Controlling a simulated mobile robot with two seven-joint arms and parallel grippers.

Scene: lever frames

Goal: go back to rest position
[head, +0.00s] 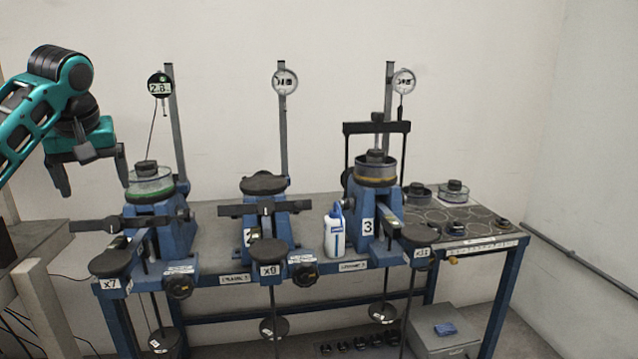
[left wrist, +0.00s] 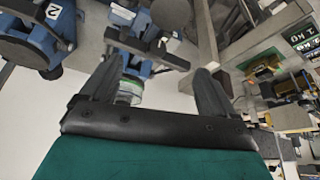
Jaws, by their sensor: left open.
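My left gripper (head: 93,172) is in the upper left of the head view, at the end of the teal arm. Its two dark fingers point down and are apart, with nothing seen between them. It is just left of the first lever frame's glass cell (head: 150,183) with a green ring. In the left wrist view, the left gripper (left wrist: 165,85) shows its spread fingers. The glass cell (left wrist: 130,88) shows behind the left finger there. My right gripper is in neither view.
The blue bench (head: 300,277) carries lever frames with dial gauges; frame 2 (head: 265,225) and frame 3 (head: 375,215) stand to the right. A white bottle (head: 335,232) is between them. Weights hang below. A grey table (head: 35,240) is at the left. The wall behind is bare.

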